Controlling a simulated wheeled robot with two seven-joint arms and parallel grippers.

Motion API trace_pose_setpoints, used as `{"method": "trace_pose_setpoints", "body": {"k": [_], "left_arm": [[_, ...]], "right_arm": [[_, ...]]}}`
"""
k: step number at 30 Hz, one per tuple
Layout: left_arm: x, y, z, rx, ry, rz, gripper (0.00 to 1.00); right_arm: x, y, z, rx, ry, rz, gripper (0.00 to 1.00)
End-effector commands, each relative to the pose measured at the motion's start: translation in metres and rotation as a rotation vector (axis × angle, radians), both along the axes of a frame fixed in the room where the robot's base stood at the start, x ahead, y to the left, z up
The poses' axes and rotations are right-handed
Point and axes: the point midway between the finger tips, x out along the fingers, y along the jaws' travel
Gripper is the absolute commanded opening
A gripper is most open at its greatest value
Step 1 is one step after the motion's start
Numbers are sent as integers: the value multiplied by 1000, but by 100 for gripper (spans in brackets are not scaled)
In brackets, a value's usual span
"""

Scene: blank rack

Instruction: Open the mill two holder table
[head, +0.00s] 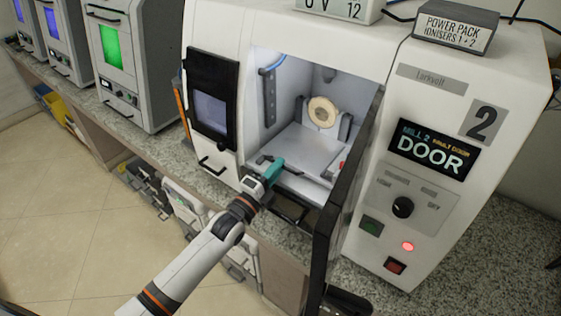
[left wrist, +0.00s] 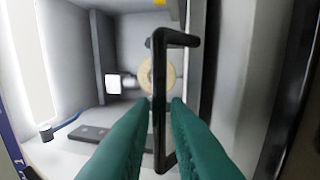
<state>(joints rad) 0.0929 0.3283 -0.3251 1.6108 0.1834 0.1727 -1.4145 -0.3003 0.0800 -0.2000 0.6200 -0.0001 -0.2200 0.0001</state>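Mill two (head: 432,75) is the white machine with a "DOOR" display. Its dark-framed door (head: 345,185) stands swung open at the right of the chamber. Inside, a round cream disc (head: 322,112) sits in a holder above a light grey table surface (head: 300,150). My left gripper (head: 276,166), with teal fingers, is at the chamber's front opening. In the left wrist view, a black bar handle (left wrist: 159,80) runs between the two fingers (left wrist: 161,103), with a narrow gap on each side. The disc (left wrist: 172,78) is partly hidden behind it. My right gripper is out of view.
A closed dark-windowed door (head: 211,105) of a neighbouring bay is left of the chamber. A power pack box (head: 455,27) stands on top. The granite counter (head: 160,150) runs along the machines. A red light (head: 407,246) glows on the control panel.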

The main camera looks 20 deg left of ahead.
Motion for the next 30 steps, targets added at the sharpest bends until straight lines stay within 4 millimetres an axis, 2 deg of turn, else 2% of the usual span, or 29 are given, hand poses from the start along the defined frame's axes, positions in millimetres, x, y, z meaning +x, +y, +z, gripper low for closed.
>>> {"method": "trace_pose_setpoints", "body": {"k": [6,14,18,30], "left_arm": [[15,-6,3,0,1,0,15],[16,-6,3,0,1,0,15],[16,-6,3,0,1,0,0],[12,-5,3,2,2,-1,0]], "right_arm": [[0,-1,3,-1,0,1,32],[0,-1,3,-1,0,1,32],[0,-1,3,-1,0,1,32],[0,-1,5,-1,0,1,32]]}}
